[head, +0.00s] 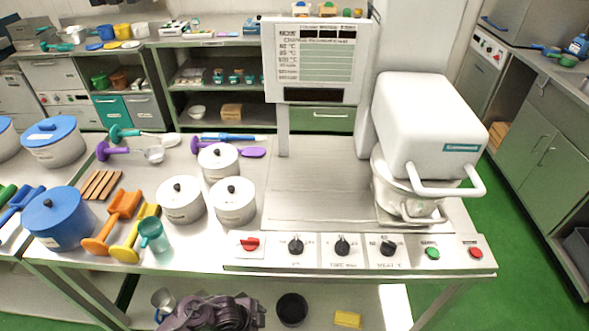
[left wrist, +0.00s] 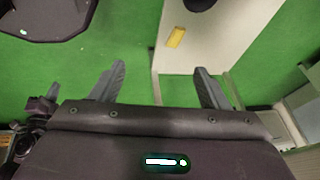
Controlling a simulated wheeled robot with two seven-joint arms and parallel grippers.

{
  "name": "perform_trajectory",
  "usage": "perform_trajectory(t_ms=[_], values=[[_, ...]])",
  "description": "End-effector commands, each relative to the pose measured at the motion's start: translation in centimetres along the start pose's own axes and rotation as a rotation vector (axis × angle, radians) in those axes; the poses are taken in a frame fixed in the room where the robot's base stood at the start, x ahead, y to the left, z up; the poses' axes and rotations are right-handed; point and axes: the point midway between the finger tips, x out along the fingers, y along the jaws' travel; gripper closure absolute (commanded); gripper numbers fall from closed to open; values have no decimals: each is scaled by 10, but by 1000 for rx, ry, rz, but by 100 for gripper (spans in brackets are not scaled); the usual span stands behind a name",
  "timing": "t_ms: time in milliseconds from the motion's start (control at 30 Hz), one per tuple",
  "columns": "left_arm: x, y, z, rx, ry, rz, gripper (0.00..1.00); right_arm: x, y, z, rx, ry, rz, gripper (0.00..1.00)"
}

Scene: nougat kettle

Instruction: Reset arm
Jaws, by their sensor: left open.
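My left gripper (left wrist: 160,84) shows in the left wrist view with its two dark fingers spread wide apart. Nothing is between the fingers. Beyond them are the green floor (left wrist: 135,40) and a pale lower shelf (left wrist: 225,35) with a yellow block (left wrist: 175,37) on it. In the head view, a dark jointed part of my arm shows at the bottom edge, left of centre, in front of the table; no fingertips can be made out there. My right gripper is in neither view.
The steel table (head: 310,200) carries white lidded pots (head: 181,200), a blue pot (head: 60,218), scoops (head: 113,222), a teal cup (head: 153,236), a knob panel (head: 360,252) and a white kettle machine (head: 430,125). A dark pot (head: 292,310) stands on the lower shelf. Open floor lies right.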

Motion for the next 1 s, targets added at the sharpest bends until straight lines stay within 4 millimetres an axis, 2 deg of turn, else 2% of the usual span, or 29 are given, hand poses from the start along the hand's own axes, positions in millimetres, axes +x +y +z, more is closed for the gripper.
perform_trajectory(t_ms=[33, 100, 167, 233, 300, 400, 500, 600, 733, 1000], values=[[40, 25, 27, -187, 1, 3, 31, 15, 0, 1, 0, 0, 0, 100], [72, 51, 59, -408, -12, -19, 31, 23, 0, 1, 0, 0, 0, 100], [96, 79, 87, -575, -36, -39, 31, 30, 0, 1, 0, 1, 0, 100], [118, 116, 118, -745, -74, -60, 31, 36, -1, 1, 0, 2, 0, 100], [136, 157, 146, -895, -119, -83, 31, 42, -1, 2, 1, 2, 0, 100], [151, 217, 178, -1066, -193, -113, 31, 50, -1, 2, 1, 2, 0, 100], [158, 267, 200, -1184, -259, -138, 31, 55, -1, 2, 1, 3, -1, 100], [159, 302, 213, -1257, -309, -157, 31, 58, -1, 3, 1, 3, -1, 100], [158, 323, 220, -1297, -339, -168, 31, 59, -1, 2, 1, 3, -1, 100], [157, 326, 221, -1301, -344, -170, 31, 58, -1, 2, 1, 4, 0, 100]])
